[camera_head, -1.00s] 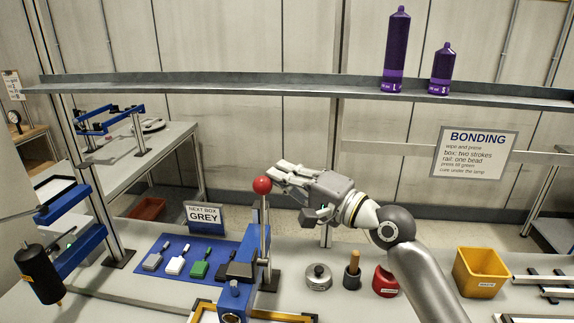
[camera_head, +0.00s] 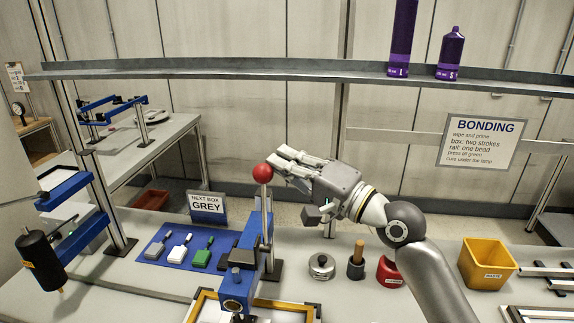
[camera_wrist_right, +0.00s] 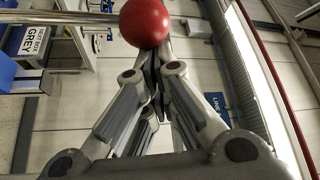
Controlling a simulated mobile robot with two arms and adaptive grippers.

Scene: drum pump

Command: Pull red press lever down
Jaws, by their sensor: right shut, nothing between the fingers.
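The press lever is a grey upright rod (camera_head: 264,212) with a red ball knob (camera_head: 263,173) on top, standing on the blue press (camera_head: 238,280). My right gripper (camera_head: 277,160) is shut and empty, with its fingertips right beside the knob, at its upper right. In the right wrist view the red knob (camera_wrist_right: 145,22) sits at the tips of the closed fingers (camera_wrist_right: 152,60); I cannot tell whether they touch. The lever stands upright. My left gripper is not in view.
A blue mat (camera_head: 150,248) with several small brushes lies left of the press. A tin (camera_head: 321,267), a wooden-handled tool (camera_head: 357,262), a red pot (camera_head: 390,272) and a yellow bin (camera_head: 487,264) stand to the right. A shelf (camera_head: 300,75) with purple cartridges runs above.

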